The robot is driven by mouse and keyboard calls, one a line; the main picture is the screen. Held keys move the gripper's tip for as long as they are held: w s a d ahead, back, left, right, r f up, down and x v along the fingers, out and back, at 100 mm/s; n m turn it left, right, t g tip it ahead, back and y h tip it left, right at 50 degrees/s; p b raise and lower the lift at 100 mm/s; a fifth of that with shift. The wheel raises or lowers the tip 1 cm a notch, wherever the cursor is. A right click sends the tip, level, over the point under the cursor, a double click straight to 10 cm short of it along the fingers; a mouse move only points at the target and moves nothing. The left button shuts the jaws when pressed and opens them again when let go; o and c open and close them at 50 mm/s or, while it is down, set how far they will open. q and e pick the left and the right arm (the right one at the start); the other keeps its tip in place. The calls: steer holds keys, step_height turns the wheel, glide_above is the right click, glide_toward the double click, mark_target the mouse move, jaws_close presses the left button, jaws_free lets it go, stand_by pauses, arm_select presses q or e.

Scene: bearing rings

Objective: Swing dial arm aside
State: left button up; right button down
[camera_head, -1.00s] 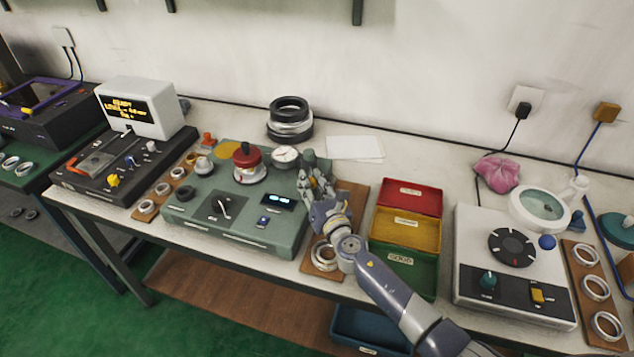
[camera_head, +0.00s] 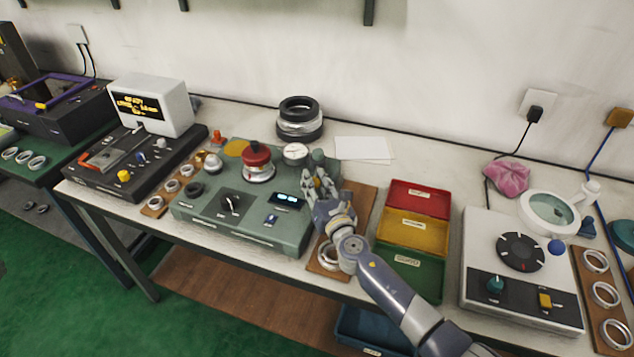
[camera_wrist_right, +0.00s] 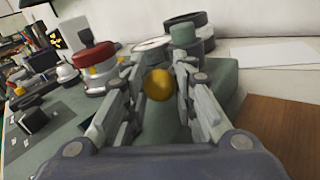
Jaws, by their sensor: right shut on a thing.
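The green bench device (camera_head: 240,245) carries a round white-faced dial (camera_head: 296,153) at its back right, next to a green post (camera_head: 318,157). The dial (camera_wrist_right: 152,45) and post (camera_wrist_right: 183,35) also show in the right wrist view. My right gripper (camera_head: 316,172) is at the back right of the device, just in front of the dial. In the wrist view its fingers stand on both sides of a yellow ball knob (camera_wrist_right: 158,85), and the gripper is shut on it. The arm under the dial is mostly hidden by the fingers. My left gripper is not in view.
A red-topped knob (camera_head: 257,160) stands left of the dial. Stacked black and silver rings (camera_head: 300,118) and white paper (camera_head: 362,149) lie behind. Red, yellow and green bins (camera_head: 412,235) stand to the right. A wooden board (camera_head: 362,205) lies under my right arm.

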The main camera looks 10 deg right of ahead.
steer(key=shift+a+r+y, duration=0.1)
steer(key=shift+a+y, duration=0.3)
steer(key=shift+a, duration=0.2)
steer(key=c, duration=1.4)
jaws_free()
steer(key=shift+c, duration=0.2)
steer(key=shift+o, duration=0.7)
steer(key=shift+a, duration=0.15)
steer(key=shift+d, duration=0.25)
